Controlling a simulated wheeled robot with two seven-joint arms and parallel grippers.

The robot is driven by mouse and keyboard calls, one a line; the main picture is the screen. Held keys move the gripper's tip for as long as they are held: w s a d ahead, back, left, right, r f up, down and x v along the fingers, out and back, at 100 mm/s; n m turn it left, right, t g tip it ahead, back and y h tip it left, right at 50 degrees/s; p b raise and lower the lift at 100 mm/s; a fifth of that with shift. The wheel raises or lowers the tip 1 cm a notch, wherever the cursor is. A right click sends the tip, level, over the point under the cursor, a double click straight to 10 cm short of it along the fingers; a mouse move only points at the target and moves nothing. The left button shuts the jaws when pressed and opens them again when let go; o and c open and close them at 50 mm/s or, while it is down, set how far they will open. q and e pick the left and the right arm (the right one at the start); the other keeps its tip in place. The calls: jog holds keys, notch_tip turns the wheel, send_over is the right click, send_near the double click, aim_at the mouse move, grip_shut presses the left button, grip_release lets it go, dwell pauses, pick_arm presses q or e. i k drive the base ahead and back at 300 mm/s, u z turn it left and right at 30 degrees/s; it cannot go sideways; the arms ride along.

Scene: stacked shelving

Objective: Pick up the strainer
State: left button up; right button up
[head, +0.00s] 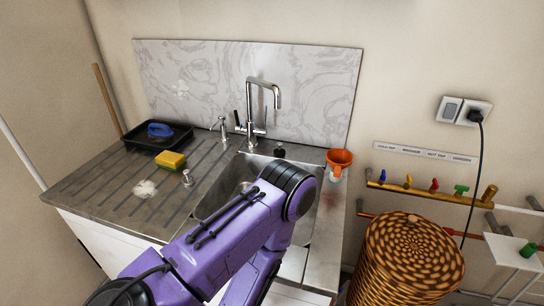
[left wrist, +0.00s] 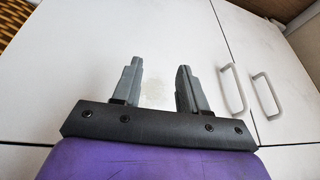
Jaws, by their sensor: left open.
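An orange funnel-shaped item (head: 339,158) stands at the back right corner of the counter, right of the sink; it looks most like the strainer, but I cannot tell for certain. My left arm crosses in front of the sink in the head view, and its gripper is hidden there. In the left wrist view my left gripper (left wrist: 159,68) is open and empty, its fingers apart in front of white cabinet doors (left wrist: 190,40). It is away from the orange item, which is not in that view. My right gripper is not in view.
The steel sink (head: 215,203) lies partly behind my arm, with a tall tap (head: 276,95) at its back. A yellow sponge (head: 170,160) and a black tray (head: 178,143) sit left. A wicker basket (head: 410,255) stands right of the counter. Cabinet handles (left wrist: 233,92) are beside my gripper.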

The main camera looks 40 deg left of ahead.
aim_at(189, 179)
jog(key=z, duration=1.35)
jog(key=k, duration=1.35)
jog(key=u, duration=1.7)
